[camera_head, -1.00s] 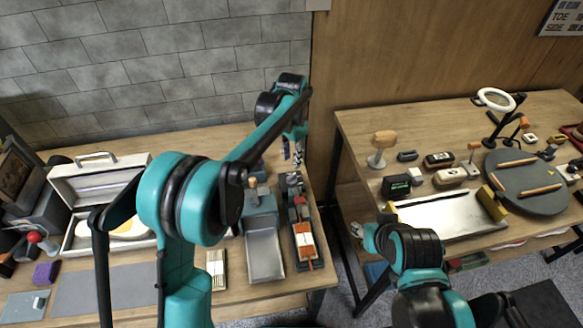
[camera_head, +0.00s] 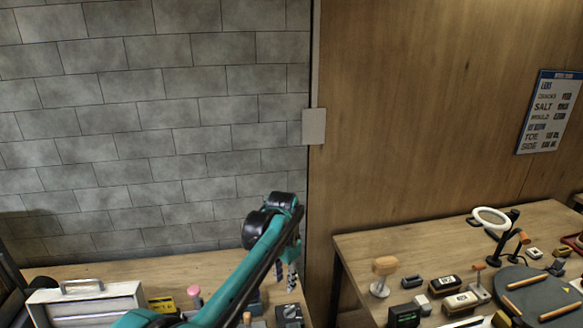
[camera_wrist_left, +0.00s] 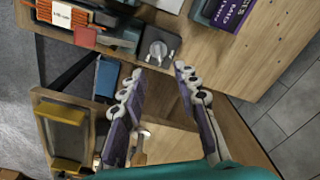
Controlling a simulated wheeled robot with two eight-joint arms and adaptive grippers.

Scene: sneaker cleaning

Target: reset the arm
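My left arm rises from the bottom of the head view and bends down at its black and teal wrist. My left gripper (camera_head: 286,275) hangs there, above the right end of the left table (camera_head: 215,265). In the left wrist view the two fingers of the gripper (camera_wrist_left: 158,72) are well apart with nothing between them. A small grey plate with a round metal piece (camera_wrist_left: 158,48) lies on the table beyond the fingertips. My right arm and gripper are not in view.
A white case (camera_head: 85,305) stands at the left table's left end. The right table (camera_head: 440,245) carries a ring lamp (camera_head: 491,218), a wooden-topped stand (camera_head: 383,268), a dark round mat (camera_head: 540,300) and several small items. A gap separates the tables.

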